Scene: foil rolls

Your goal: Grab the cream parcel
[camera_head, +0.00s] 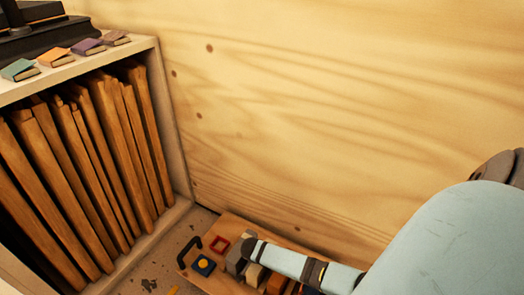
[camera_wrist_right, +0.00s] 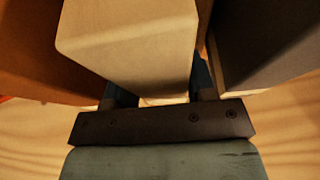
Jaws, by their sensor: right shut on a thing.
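The cream parcel (camera_wrist_right: 130,45) is a pale box that fills the upper middle of the right wrist view, close to the camera. My right gripper (camera_wrist_right: 157,85) has one finger on each side of it and is shut on it. In the head view my right arm comes in from the right, and my right gripper (camera_head: 252,250) is low over a wooden board (camera_head: 222,228). The arm hides much of the items there, and I cannot clearly tell whether the parcel is lifted. My left gripper is not in view.
In the wrist view an orange-brown box (camera_wrist_right: 30,45) is left of the parcel and a dark grey box (camera_wrist_right: 265,45) right. A shelf (camera_head: 165,110) stands left; a wooden wall (camera_head: 330,120) behind.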

